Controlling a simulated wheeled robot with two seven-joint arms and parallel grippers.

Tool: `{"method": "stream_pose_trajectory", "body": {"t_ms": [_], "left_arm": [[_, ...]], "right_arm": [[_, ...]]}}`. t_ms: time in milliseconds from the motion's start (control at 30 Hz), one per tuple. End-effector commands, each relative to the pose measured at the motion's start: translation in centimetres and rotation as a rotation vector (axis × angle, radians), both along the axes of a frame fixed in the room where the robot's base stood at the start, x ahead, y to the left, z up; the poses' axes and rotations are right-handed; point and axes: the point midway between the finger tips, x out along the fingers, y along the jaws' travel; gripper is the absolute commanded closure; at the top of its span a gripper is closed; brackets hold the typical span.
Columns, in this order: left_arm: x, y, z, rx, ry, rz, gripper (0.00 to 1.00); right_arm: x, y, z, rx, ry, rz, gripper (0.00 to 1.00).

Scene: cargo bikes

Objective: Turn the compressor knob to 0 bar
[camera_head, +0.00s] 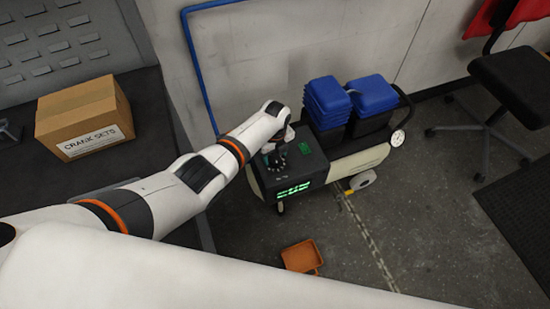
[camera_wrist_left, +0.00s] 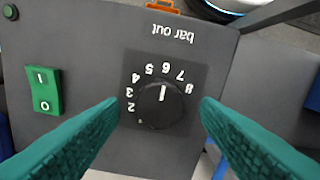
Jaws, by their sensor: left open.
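The compressor (camera_head: 320,165) stands on the floor by the wall, a dark control box at its near end. In the left wrist view its round black knob (camera_wrist_left: 161,106) sits on a dark panel under upside-down "bar out" lettering. The knob's white mark points at about 6; digits 2 to 8 are readable, and no 0 shows on the dial. My left gripper (camera_wrist_left: 160,104) is open, one teal finger on each side of the knob with gaps between. In the head view the left gripper (camera_head: 274,152) is over the control box and covers the knob. My right gripper is not in view.
A green rocker switch (camera_wrist_left: 46,91) is left of the knob. Blue-lidded bins (camera_head: 328,102) stand on the compressor. A "Crank sets" box (camera_head: 85,118) is on the dark table at left. An orange tray (camera_head: 301,257) lies on the floor; a black chair (camera_head: 513,88) stands at right.

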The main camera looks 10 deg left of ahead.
Motion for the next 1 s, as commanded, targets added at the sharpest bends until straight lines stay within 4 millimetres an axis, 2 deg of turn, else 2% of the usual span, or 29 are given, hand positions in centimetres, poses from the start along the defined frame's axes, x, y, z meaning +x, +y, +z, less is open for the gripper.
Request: {"method": "stream_pose_trajectory", "body": {"t_ms": [100,433,467,733,1000], "left_arm": [[0.0,-0.1,-1.1,-0.001,-0.001,-0.001,0.43],[0.0,-0.1,-1.3,-0.001,-0.002,-0.001,0.43],[0.0,-0.1,-1.3,-0.001,-0.002,-0.001,0.44],[0.0,0.0,-1.3,-0.001,-0.001,-0.001,0.87],[0.0,-0.1,-1.3,-0.001,-0.001,0.025,0.87]], "right_arm": [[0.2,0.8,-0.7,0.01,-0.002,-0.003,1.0],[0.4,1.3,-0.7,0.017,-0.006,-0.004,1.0],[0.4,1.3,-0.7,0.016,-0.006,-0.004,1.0],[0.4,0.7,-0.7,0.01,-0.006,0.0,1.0],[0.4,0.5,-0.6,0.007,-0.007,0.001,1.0]]}}
